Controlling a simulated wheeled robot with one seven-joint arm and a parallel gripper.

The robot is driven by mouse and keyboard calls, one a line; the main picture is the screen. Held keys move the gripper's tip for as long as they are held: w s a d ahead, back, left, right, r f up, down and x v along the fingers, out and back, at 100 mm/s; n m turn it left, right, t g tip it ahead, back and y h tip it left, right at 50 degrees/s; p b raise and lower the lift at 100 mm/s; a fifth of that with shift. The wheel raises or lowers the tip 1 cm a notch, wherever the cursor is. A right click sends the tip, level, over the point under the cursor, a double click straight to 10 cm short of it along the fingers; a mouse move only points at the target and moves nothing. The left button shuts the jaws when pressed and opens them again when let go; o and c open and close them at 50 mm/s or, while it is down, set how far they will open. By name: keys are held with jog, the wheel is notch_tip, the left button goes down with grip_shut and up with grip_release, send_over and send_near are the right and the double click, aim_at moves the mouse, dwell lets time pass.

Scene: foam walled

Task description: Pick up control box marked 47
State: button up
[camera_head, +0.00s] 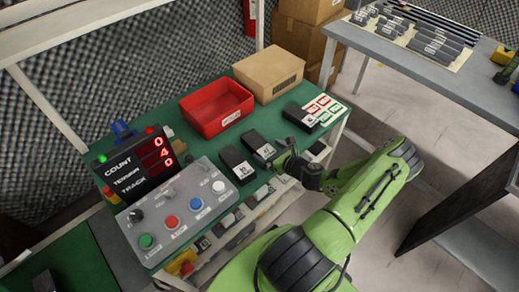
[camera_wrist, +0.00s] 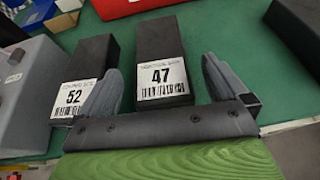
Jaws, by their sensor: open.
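The control box marked 47 (camera_wrist: 157,42) is a black block with a white label facing me. It lies on the green bench top, between my open fingers in the wrist view. My gripper (camera_wrist: 160,66) is open, with one grey finger on each side of the box; whether either touches it I cannot tell. In the head view the same box (camera_head: 257,140) lies just left of my gripper (camera_head: 281,160), its label partly readable. A similar black box marked 52 (camera_wrist: 93,52) lies close on its left; it also shows in the head view (camera_head: 234,158).
Another black box (camera_head: 297,114) lies to the right, also at the wrist view's right edge (camera_wrist: 297,28). A red bin (camera_head: 217,107) and a cardboard box (camera_head: 268,73) stand behind. A grey button panel (camera_head: 178,210) and a counter display (camera_head: 138,168) stand left.

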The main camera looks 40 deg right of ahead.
aim_at(264, 148)
jog(key=b+x, duration=0.1)
jog(key=x, duration=0.3)
jog(key=shift+f, duration=0.1)
